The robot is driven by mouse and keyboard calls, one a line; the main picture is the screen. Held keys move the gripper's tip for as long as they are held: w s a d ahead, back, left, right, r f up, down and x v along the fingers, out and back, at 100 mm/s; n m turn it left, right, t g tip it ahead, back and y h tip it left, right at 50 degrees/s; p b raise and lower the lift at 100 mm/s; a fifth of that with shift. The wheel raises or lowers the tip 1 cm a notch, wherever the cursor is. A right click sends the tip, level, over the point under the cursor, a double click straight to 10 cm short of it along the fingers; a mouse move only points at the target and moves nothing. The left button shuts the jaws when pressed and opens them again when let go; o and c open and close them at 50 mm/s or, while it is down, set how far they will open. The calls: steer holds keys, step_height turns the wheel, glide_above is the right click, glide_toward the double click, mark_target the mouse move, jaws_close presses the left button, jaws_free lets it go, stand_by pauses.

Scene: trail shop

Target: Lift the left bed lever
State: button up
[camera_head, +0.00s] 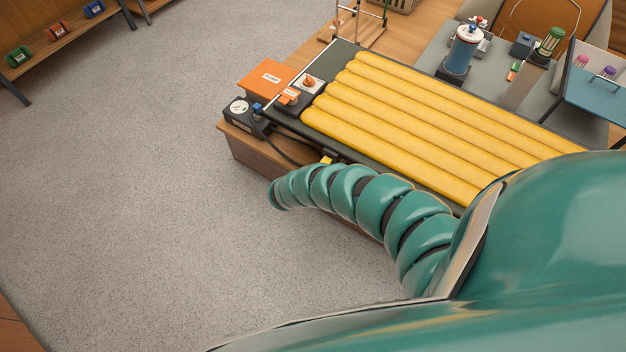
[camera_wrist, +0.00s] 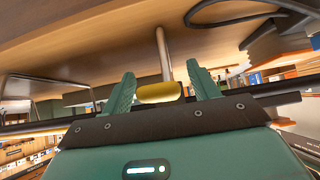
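The left bed lever (camera_wrist: 160,93) shows in the wrist view as a short yellow grip with a grey metal rod rising behind it. My gripper (camera_wrist: 160,70) has its two green fingers spread, one on each side of the yellow grip. Narrow gaps seem to show between the grip and the fingers; contact is hard to judge. In the head view a small yellow piece (camera_head: 326,159) shows at the near edge of the bed with the yellow ribbed pad (camera_head: 430,125), just above my arm's end. My fingers are hidden in that view.
A wooden surface (camera_wrist: 90,45) spans the top of the wrist view, with a dark cable (camera_wrist: 240,17) beside it. An orange box (camera_head: 267,79) and a black gauge unit (camera_head: 240,112) stand left of the bed. Grey floor (camera_head: 130,180) is clear at left.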

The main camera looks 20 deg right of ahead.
steer(key=shift+r, duration=0.1)
steer(key=p+v, duration=0.4)
steer(key=v, duration=1.3)
steer(key=shift+p, duration=0.4)
steer(key=shift+s+a, duration=0.1)
